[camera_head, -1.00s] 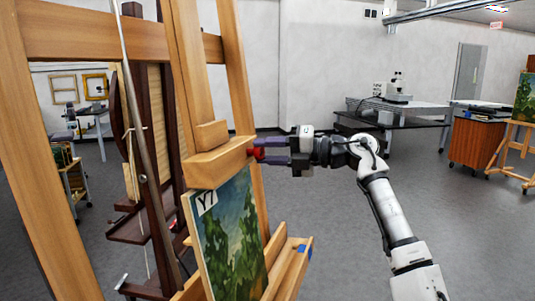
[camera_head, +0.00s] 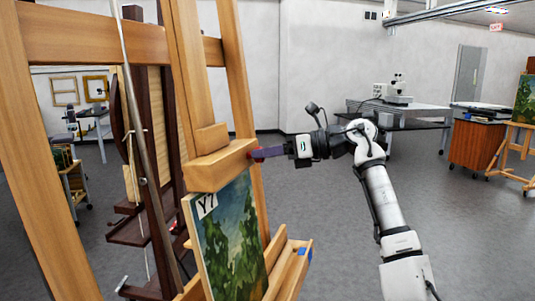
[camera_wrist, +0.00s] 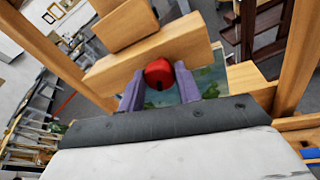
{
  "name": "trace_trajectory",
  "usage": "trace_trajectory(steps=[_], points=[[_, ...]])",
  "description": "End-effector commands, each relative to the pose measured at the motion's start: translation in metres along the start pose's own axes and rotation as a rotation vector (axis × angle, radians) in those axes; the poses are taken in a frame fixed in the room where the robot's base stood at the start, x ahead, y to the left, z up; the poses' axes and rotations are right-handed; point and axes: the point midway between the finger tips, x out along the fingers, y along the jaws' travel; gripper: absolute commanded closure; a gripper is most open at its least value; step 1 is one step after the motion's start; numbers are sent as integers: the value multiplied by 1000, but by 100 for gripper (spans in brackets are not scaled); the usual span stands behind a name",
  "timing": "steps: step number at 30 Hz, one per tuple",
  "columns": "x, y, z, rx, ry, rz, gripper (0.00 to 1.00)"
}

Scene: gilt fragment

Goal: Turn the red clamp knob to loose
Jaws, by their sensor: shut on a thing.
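The red clamp knob (camera_head: 255,154) is on the side of the wooden clamp block (camera_head: 217,168) of the easel. In the wrist view the knob (camera_wrist: 159,73) sits between the two purple fingers of my gripper (camera_wrist: 160,92), with a small dark mark on its face. My gripper (camera_head: 262,153) is shut on the knob, and its fingers hide most of it in the head view. A painting (camera_head: 228,235) marked "Y7" stands below the clamp block.
The easel's wooden ledge (camera_head: 288,265) with a blue piece on it juts out below my gripper. A dark easel (camera_head: 160,140) stands behind at left. A table with a microscope (camera_head: 398,105) is at the back right. The floor (camera_head: 335,230) beside my arm is clear.

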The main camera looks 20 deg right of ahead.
Motion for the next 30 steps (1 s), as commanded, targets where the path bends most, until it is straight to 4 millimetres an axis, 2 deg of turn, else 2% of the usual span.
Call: trace_trajectory(steps=[6, 15, 30], points=[[-1, 2, 1, -181, 23, -21, 89], [-1, 2, 2, -349, 47, -42, 89], [0, 3, 2, -422, 58, -51, 89]])
